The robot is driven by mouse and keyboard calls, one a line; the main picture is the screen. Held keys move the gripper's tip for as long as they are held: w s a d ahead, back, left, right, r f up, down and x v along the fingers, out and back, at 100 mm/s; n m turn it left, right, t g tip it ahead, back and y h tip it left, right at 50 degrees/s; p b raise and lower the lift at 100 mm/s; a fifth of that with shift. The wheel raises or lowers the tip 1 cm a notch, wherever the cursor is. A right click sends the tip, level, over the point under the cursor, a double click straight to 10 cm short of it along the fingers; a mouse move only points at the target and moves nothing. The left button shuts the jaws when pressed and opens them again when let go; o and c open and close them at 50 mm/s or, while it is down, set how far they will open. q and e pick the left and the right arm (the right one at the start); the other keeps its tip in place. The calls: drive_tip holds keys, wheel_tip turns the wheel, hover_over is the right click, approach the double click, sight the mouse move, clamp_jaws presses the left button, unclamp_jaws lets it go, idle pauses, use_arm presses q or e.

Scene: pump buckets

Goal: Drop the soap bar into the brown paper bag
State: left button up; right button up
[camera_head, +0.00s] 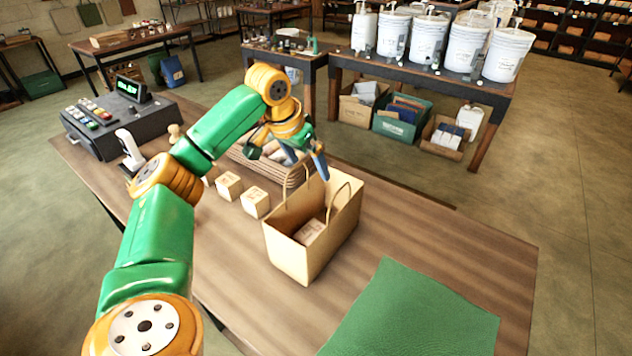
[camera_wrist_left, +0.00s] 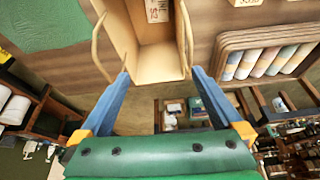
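The brown paper bag (camera_head: 296,258) stands upright and open on the wooden counter, with its two handles raised. A pale soap bar (camera_head: 310,232) with brown print lies inside the bag. It also shows in the left wrist view (camera_wrist_left: 157,10), at the far end of the bag's opening. My left gripper (camera_head: 309,160) is above the bag's far rim. In the left wrist view its blue fingers (camera_wrist_left: 163,88) are spread wide with nothing between them, and the bag's mouth (camera_wrist_left: 158,65) lies beyond them. My right gripper is not in view.
Two printed soap bars (camera_head: 255,202) sit left of the bag. A slatted tray (camera_head: 296,178) of wrapped bars stands behind it. A green mat (camera_head: 415,315) lies at front right. A cash register (camera_head: 120,118) and scanner (camera_head: 130,148) are at left. The counter right of the bag is clear.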

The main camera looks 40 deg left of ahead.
use_arm(q)
drive_tip(key=v, duration=0.7)
drive_tip(key=shift+b, duration=0.35)
